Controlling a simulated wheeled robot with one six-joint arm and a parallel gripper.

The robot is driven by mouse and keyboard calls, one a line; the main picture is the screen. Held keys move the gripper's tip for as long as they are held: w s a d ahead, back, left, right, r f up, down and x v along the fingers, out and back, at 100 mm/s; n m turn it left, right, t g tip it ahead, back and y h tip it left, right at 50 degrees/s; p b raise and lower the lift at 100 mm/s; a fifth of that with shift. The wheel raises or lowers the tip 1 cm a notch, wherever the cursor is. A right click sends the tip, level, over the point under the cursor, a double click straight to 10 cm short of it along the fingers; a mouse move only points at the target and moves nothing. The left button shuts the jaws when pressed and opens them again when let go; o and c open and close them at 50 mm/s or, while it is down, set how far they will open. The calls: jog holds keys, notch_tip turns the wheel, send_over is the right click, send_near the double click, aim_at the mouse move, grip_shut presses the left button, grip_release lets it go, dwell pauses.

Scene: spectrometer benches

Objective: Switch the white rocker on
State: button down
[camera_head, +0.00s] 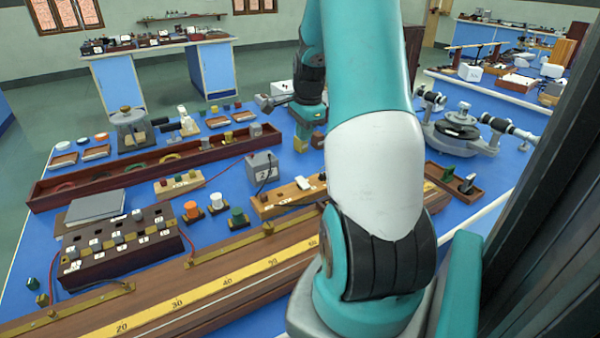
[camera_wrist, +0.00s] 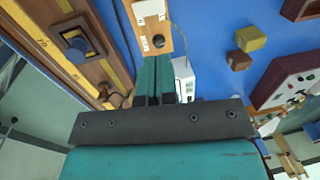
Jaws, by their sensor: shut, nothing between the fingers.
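The white rocker (camera_head: 302,183) sits on a narrow wooden board (camera_head: 267,201) in the middle of the blue bench. In the wrist view, a white block that looks like the rocker (camera_wrist: 150,8) shows at the top edge, partly cut off, on the board (camera_wrist: 155,27). My gripper (camera_wrist: 160,65) is shut and empty. Its teal fingers point towards the near end of the board, with the rocker beyond the tips. Whether the tips touch the board cannot be told. In the head view the fingertips are not clearly visible. Which way the rocker is tilted is too small to tell.
A long wooden bench with a yellow scale (camera_head: 225,284) runs in front of the board. A grey box (camera_head: 262,166) stands behind it, and orange, white and green knobs (camera_head: 237,216) stand left. A yellow block (camera_wrist: 250,38) lies right in the wrist view, with blue tabletop around it.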

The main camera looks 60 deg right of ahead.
aim_at(299, 178)
jog(key=f, duration=0.4)
jog(key=w+f+p, duration=0.1)
jog(key=f, duration=0.8)
jog(key=shift+w+d+f+p, duration=0.4)
